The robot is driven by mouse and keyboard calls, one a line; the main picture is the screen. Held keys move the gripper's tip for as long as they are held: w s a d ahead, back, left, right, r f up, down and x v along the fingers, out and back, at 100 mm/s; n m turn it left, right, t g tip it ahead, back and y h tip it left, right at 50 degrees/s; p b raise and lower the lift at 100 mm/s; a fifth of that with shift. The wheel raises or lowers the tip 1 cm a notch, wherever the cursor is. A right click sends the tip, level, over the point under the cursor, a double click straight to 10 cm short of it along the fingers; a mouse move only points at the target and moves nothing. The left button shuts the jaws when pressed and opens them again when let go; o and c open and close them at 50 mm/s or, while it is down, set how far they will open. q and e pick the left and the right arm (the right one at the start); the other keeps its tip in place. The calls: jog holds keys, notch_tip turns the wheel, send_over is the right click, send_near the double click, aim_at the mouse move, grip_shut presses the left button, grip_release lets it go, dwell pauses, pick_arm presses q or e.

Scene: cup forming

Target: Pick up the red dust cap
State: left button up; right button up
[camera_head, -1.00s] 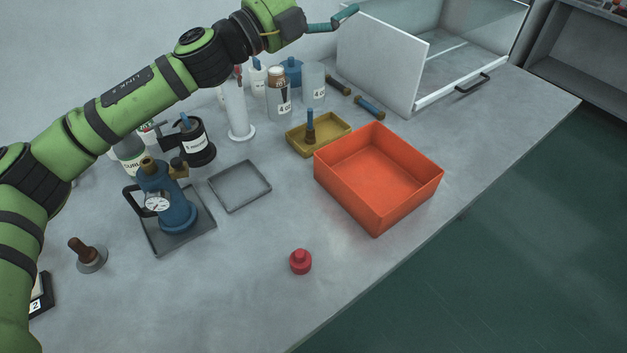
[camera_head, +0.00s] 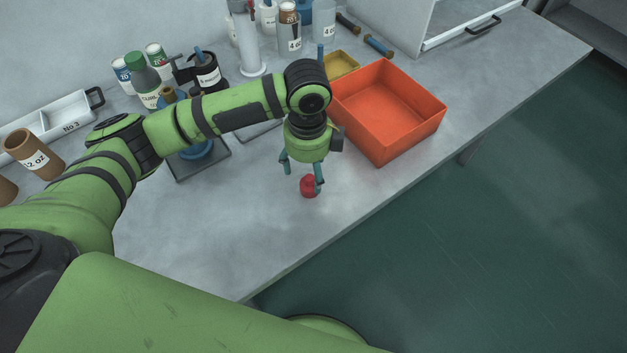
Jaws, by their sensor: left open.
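The red dust cap (camera_head: 308,187) sits on the grey table near its front edge, below and left of the orange bin. My left gripper (camera_head: 303,181) points down right over it, fingers apart. The right finger overlaps the cap in the picture and hides part of it; I cannot tell whether it touches. The left finger is to the left of the cap and clear of it. My right gripper does not show.
An orange open bin (camera_head: 389,139) stands just right of my left gripper. A blue device on a dark tray (camera_head: 206,166) is partly hidden behind my left arm. Bottles and a white cylinder (camera_head: 246,45) stand at the back. The table (camera_head: 250,235) is clear in front.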

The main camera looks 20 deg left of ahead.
aim_at(310, 177)
pick_arm(q)
notch_tip(310, 177, down, 6)
jog(key=shift+d+r+p, duration=0.1)
jog(key=shift+r+p, duration=0.15)
jog(key=shift+p, duration=0.55)
jog(key=shift+w+f, duration=0.1)
jog(key=shift+f, duration=0.2)
jog(key=c, duration=0.9)
